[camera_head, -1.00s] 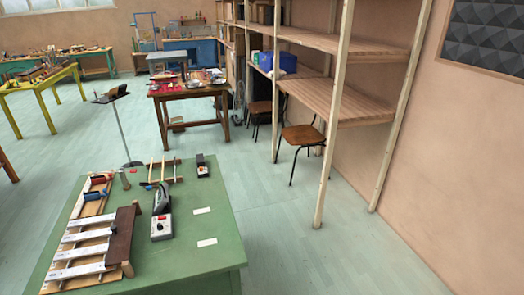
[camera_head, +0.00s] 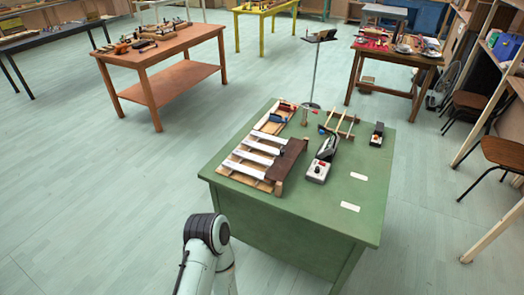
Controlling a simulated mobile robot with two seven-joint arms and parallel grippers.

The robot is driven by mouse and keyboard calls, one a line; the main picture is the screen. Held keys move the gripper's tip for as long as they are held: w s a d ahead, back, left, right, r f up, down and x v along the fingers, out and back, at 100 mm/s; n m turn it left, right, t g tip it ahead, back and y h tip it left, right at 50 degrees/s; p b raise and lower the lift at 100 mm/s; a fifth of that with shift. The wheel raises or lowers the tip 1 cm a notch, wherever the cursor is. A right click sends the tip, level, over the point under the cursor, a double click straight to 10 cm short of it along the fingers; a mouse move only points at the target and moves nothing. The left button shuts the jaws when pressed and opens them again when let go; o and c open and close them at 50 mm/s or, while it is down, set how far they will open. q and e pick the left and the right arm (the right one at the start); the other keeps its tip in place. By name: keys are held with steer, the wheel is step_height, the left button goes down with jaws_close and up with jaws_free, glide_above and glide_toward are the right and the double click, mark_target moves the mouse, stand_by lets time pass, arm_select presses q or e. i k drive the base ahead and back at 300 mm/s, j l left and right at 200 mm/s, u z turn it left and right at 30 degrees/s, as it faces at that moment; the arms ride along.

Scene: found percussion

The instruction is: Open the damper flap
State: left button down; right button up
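On the green table (camera_head: 330,205) a rack of pale metal bars (camera_head: 262,146) lies on a wooden frame. A dark brown board (camera_head: 280,160), which looks like the damper flap, lies over the right-hand ends of the bars. It looks lowered onto them, though its contact is too small to tell. One of my arms (camera_head: 207,235) shows at the bottom, in front of the table and apart from the rack. Neither of my grippers is in view.
Two white cards (camera_head: 350,206), a small wooden frame (camera_head: 338,123) and a black device (camera_head: 376,134) share the tabletop. An orange-brown table (camera_head: 165,55) stands behind left. Floor left of the green table is clear.

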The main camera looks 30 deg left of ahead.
mark_target(281, 167)
steer(key=u, duration=0.8)
steer(key=j, duration=0.15)
steer(key=i+u, duration=0.05)
